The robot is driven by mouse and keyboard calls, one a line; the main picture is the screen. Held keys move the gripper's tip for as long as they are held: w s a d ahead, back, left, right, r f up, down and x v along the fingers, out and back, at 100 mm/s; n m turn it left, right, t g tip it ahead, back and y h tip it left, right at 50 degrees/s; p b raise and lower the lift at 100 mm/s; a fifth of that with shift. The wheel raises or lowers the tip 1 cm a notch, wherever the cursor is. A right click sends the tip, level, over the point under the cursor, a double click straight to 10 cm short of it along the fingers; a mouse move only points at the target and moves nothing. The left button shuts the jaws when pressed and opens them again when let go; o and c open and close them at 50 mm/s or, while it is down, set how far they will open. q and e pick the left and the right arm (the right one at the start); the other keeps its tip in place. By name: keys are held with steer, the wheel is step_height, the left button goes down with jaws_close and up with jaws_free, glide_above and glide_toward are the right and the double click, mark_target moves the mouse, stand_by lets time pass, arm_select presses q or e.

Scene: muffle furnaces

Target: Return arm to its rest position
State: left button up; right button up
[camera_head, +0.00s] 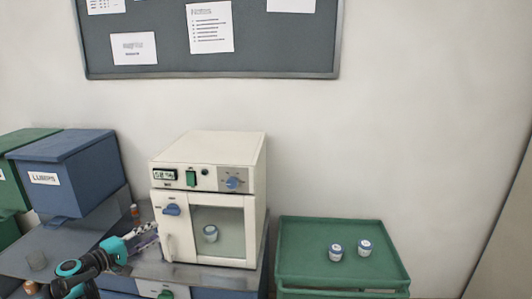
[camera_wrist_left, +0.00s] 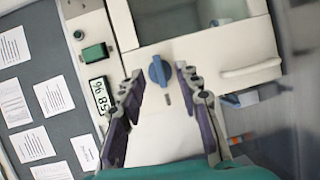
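A cream muffle furnace (camera_head: 180,150) stands on the bench with its door (camera_head: 182,257) closed. A blue door knob (camera_head: 172,209) is at the door's upper left; it also shows in the left wrist view (camera_wrist_left: 159,72). A small white jar (camera_head: 210,233) shows through the door window. My left gripper (camera_head: 152,236) is at the left of the furnace front, its arm coming from the lower left. In the left wrist view its two fingers (camera_wrist_left: 160,84) are spread with nothing held; the knob appears between the tips, apparently beyond them. My right gripper is not in view.
A green cart (camera_head: 300,235) with two small jars (camera_head: 335,252) stands to the right. Blue (camera_head: 65,160) and green (camera_head: 15,180) bins are at the left. A notice board (camera_head: 270,50) hangs behind.

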arm_select(q)
steer(key=s+d+m+g+y, duration=0.1)
steer(key=s+d+m+g, duration=0.2)
steer(key=s+d, duration=0.5)
steer(key=s+d+m+g+y, duration=0.1)
steer(key=s+d+m+g, duration=0.2)
steer(key=d, duration=1)
steer(key=s+d+f+m+y, duration=0.2)
steer(key=s+f+m, duration=0.1)
steer(key=s, duration=0.8)
steer(key=s+d+f+m+g+y, duration=0.1)
steer(key=s+f+m+y, duration=0.2)
steer(key=s, duration=0.8)
steer(key=shift+d+f+g+y, duration=0.3)
steer(key=shift+d+f, duration=0.05)
steer(key=shift+f, duration=0.2)
